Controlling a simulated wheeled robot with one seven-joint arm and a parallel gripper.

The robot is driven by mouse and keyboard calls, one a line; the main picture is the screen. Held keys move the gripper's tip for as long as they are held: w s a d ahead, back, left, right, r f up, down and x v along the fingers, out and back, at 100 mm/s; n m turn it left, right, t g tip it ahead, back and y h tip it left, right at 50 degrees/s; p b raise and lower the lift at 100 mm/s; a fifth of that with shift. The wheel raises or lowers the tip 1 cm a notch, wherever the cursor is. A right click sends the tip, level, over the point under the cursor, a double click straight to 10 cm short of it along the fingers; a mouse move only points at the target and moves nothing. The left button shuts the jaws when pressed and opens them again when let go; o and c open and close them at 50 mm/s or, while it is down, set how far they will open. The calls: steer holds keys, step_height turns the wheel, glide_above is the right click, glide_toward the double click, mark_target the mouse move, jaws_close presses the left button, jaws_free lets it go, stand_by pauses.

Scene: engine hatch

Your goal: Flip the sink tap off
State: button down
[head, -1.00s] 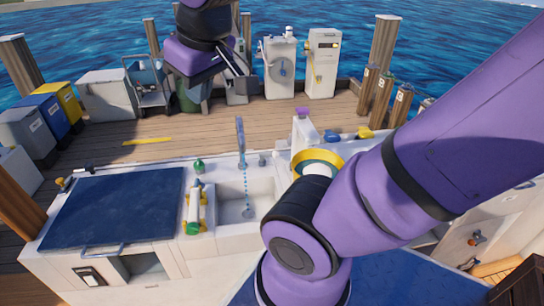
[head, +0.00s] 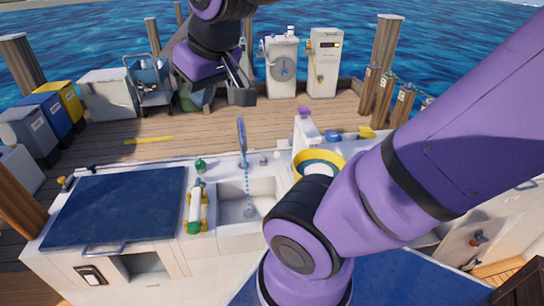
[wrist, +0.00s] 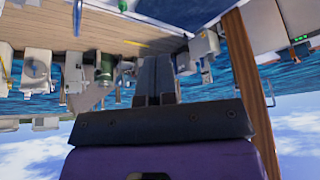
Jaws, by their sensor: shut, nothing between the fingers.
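The sink tap (head: 242,138) is a slim upright grey-blue spout at the back rim of the sink (head: 236,207). A dotted blue stream of water falls from it into the white basin. My gripper (head: 243,96) is in the air above and behind the tap, apart from it in the head view. Its fingers are shut and empty; in the wrist view the closed fingers (wrist: 158,78) show side by side. The wrist picture is upside down, and a thin upright that looks like the tap (wrist: 77,16) shows at its top left.
A dark blue hatch (head: 115,205) lies further left. A yellow-rimmed round container (head: 318,160) is right of the sink. Open air surrounds my gripper.

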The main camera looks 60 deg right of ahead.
steer(key=w+d+f+m+h, duration=0.1)
steer(key=w+d+f, duration=0.4)
steer(key=w+d, duration=0.1)
steer(key=m+g+h, duration=0.1)
steer(key=g+h, duration=0.1)
steer(key=h, duration=0.3)
glide_toward(275, 153)
steer(key=f, duration=0.2)
steer(key=w+d+f, duration=0.1)
steer(key=f, duration=0.2)
steer(key=w+d+f, duration=0.1)
steer(key=f, duration=0.1)
steer(key=shift+w+d+f, duration=0.15)
steer(key=shift+w+f, duration=0.1)
steer(key=shift+s+d+n+t+y, duration=0.1)
steer(key=shift+d+n+t+y, duration=0.35)
steer(key=shift+d+n, duration=0.25)
steer(key=shift+d+r, duration=0.1)
steer(key=shift+d, duration=0.2)
